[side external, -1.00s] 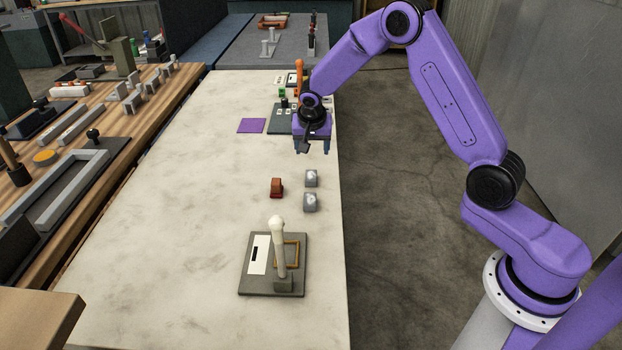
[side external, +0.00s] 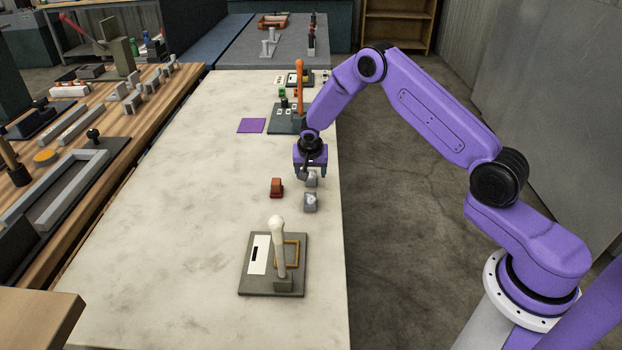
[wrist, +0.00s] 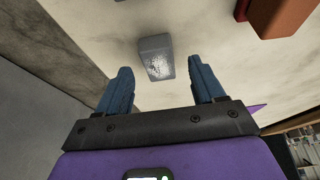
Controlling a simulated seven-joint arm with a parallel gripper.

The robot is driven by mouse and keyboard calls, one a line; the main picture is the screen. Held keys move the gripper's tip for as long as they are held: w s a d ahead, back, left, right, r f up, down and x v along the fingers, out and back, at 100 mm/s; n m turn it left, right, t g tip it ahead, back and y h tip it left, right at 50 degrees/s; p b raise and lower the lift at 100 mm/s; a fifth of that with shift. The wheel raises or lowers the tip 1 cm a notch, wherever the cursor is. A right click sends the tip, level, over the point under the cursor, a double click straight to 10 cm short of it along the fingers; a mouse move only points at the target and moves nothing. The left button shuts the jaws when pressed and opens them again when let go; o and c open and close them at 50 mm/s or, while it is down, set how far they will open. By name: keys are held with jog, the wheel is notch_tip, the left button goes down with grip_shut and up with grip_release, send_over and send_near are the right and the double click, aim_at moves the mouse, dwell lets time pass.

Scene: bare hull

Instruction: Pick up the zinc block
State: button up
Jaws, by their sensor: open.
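Two small grey metallic blocks stand in a row near the table's right edge: a far one (side external: 312,181) and a near one (side external: 310,203). They look alike, and I cannot tell by label which is zinc. My gripper (side external: 310,174) is open, pointing down just above the far grey block and partly hiding it. In the wrist view, a grey block (wrist: 156,58) with a bright speckled face shows beyond and between the open fingertips (wrist: 160,76). Nothing is held.
A red-brown block (side external: 276,187) stands just left of the grey blocks; it also shows in the wrist view (wrist: 282,14). A lever plate (side external: 270,285) lies nearer, and a purple square (side external: 251,125) lies farther back. The table's left half is clear.

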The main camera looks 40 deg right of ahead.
jog(key=shift+x, duration=0.95)
grip_shut()
jog(key=shift+r, duration=0.1)
jog(key=shift+r, duration=0.1)
